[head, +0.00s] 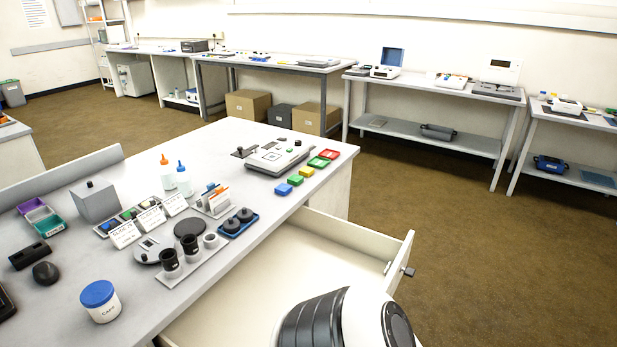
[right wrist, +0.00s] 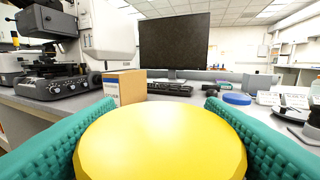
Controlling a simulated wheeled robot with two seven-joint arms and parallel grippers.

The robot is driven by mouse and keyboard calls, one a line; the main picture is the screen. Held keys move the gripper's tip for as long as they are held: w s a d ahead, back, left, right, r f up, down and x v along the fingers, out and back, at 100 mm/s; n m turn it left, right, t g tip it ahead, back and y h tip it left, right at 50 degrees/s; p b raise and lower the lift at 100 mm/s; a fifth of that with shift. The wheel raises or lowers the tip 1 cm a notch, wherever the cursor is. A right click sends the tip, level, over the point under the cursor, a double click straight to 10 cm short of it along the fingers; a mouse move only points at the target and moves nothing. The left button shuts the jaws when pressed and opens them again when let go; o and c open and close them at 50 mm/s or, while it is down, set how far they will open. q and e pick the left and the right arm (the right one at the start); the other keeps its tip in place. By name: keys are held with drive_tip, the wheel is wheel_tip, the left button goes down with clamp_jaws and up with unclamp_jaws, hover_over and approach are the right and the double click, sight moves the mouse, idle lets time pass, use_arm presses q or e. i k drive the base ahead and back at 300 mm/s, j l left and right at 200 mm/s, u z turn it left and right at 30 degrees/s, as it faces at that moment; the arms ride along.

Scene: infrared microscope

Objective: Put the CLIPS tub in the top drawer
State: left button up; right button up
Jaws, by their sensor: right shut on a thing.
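A round tub with a yellow lid (right wrist: 160,145) fills the lower middle of the right wrist view; its label is hidden, so I cannot read whether it says CLIPS. My right gripper (right wrist: 160,104) has its teal fingers on both sides of this tub and is shut on it. The top drawer (head: 345,240) is pulled open from the bench in the head view. The part of its inside that shows is empty; my arm hides the near part. My left gripper is in neither view.
A white tub with a blue lid (head: 98,293) stands at the bench's near left. Eyepieces (head: 190,247), label cards and coloured blocks (head: 289,183) crowd the bench top (head: 230,270). In the right wrist view, a cardboard box (right wrist: 125,87), microscope (right wrist: 65,90) and monitor (right wrist: 174,45) stand ahead.

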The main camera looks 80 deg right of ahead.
sight(291, 284)
drive_tip(key=i+z, duration=0.1)
drive_tip(key=z, duration=0.4)
drive_tip(key=i+z, duration=0.15)
drive_tip(key=z, duration=0.3)
drive_tip(key=i+j+z, duration=0.1)
drive_tip(key=z, duration=0.4)
drive_tip(key=i+j+z, duration=0.1)
drive_tip(key=z, duration=0.35)
drive_tip(key=i+j, duration=0.15)
drive_tip(key=j, duration=0.15)
drive_tip(key=i+j, duration=0.15)
drive_tip(key=j, duration=0.15)
drive_tip(key=i+j, duration=0.15)
drive_tip(key=j, duration=0.15)
drive_tip(key=z, duration=0.05)
